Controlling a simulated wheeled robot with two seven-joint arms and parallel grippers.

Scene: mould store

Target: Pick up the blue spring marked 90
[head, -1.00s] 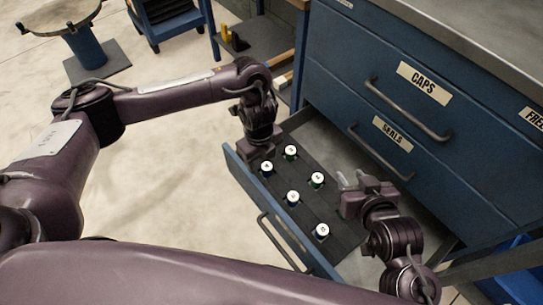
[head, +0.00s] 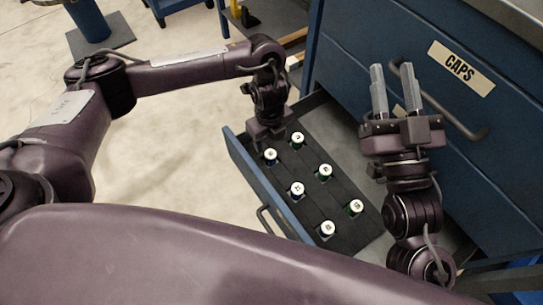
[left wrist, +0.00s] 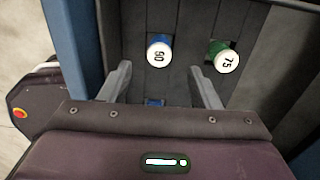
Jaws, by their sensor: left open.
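The blue spring marked 90 (left wrist: 158,52) stands in a dark insert, its white top facing up, ahead of and between my left gripper's fingers in the left wrist view. My left gripper (left wrist: 163,85) is open and empty. In the head view my left gripper (head: 268,138) is over the far end of the open drawer, close to the far springs. Labels there are too small to read, so I cannot tell which is 90. A green spring marked 75 (left wrist: 226,58) stands to the right. My right gripper (head: 394,72) is open and empty, fingers upward, before the cabinet.
The open drawer (head: 240,158) holds several white-topped springs in two rows. Part of another blue piece (left wrist: 155,102) shows below the 90 spring. A blue cabinet (head: 345,55) with a CAPS label stands behind. Bare floor lies left of the drawer.

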